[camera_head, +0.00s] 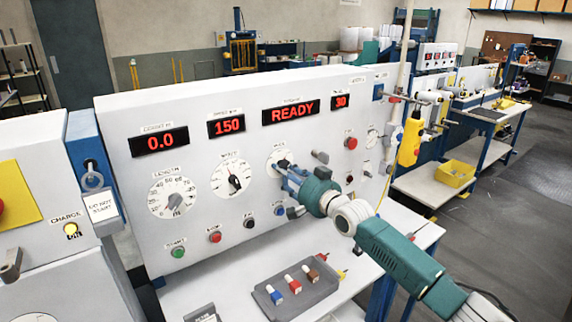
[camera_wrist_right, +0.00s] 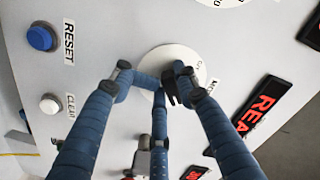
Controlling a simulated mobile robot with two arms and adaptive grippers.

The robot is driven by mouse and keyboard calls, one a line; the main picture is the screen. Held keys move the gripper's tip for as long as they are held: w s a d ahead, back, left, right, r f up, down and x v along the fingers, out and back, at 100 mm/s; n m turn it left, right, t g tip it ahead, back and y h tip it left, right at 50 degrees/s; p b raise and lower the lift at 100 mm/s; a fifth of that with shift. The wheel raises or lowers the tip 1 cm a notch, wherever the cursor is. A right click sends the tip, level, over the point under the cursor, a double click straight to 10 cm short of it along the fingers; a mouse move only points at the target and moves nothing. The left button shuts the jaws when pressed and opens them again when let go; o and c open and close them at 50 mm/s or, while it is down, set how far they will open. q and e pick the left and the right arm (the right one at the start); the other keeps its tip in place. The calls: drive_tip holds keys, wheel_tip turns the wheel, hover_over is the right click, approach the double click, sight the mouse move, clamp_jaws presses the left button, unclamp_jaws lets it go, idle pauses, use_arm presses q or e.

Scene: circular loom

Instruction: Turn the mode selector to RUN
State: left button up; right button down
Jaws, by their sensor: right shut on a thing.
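The mode selector is a round white dial (camera_head: 273,154) on the pale front panel, below the red READY display (camera_head: 291,110). It also shows in the wrist view (camera_wrist_right: 172,58), with part of a label beside it. My right gripper (camera_head: 285,170) reaches the dial from the lower right. In the wrist view its blue fingers (camera_wrist_right: 160,88) are closed around the selector's dark knob (camera_wrist_right: 183,93) at the dial's middle. The fingers hide most of the knob and the dial's markings, so I cannot read which way it points. My left gripper is not in view.
Other dials, one at left (camera_head: 172,196) and one beside it (camera_head: 232,178), share the panel. Below are green (camera_head: 178,252), red (camera_head: 215,236) and blue (camera_head: 279,209) buttons. A grey tray (camera_head: 296,295) with small coloured pieces lies on the shelf below.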

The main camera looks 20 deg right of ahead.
drive_tip(key=c, duration=1.8)
unclamp_jaws()
wheel_tip(320, 180, up, 2)
drive_tip(key=shift+d+r+t, duration=0.1)
drive_tip(key=shift+r+t, duration=0.15)
drive_tip(key=shift+t, duration=0.05)
drive_tip(key=shift+o, duration=0.2)
drive_tip(key=shift+s+d+r, duration=0.1)
drive_tip(key=shift+s+d, duration=0.1)
drive_tip(key=shift+s+d+p, duration=0.1)
drive_tip(key=shift+s+p, duration=0.25)
drive_tip(key=shift+s, duration=0.05)
drive_tip(key=v, duration=0.6)
drive_tip(key=shift+f, duration=0.4)
